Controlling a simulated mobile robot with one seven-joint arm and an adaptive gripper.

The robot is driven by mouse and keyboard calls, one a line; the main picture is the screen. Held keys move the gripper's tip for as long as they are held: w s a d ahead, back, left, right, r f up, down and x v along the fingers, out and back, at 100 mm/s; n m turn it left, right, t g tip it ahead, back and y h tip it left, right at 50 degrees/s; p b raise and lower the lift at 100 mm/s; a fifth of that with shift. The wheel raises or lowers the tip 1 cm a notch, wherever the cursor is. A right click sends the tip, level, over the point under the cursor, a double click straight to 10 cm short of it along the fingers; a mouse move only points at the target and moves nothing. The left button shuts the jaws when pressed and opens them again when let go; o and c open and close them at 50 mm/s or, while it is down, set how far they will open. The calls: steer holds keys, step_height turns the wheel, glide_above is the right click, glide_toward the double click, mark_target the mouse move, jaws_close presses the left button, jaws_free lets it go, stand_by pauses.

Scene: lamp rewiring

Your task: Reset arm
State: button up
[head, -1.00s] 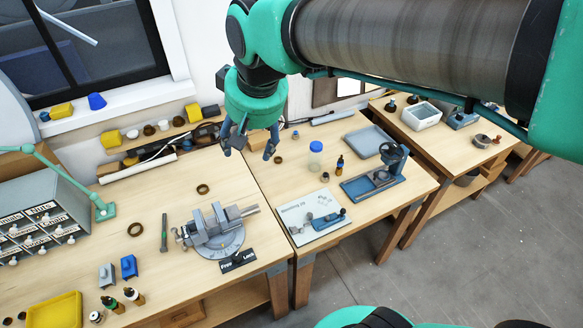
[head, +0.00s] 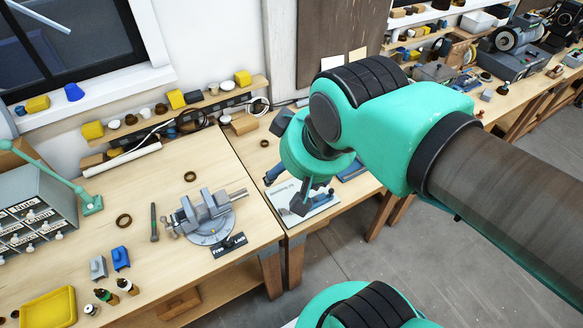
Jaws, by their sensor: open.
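My gripper (head: 284,194) hangs from my green arm over the second workbench, above the white sheet (head: 318,203) and to the right of the vise. Its dark fingers are apart, and I see nothing held between them. The grey bench vise (head: 208,212) stands on its round base near the right edge of the left workbench (head: 120,190).
A black label block (head: 229,245) lies in front of the vise. A dark-handled tool (head: 154,222), blue block (head: 120,257), small bottles and yellow tray (head: 48,307) lie to the left. A parts cabinet (head: 35,205) stands far left. Grey floor (head: 410,270) is clear in front.

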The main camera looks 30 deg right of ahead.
steer(key=shift+f, duration=0.1)
step_height(320, 180, down, 14)
steer(key=b, duration=1.4)
steer(key=shift+f+b, duration=0.2)
steer(key=shift+b, duration=0.1)
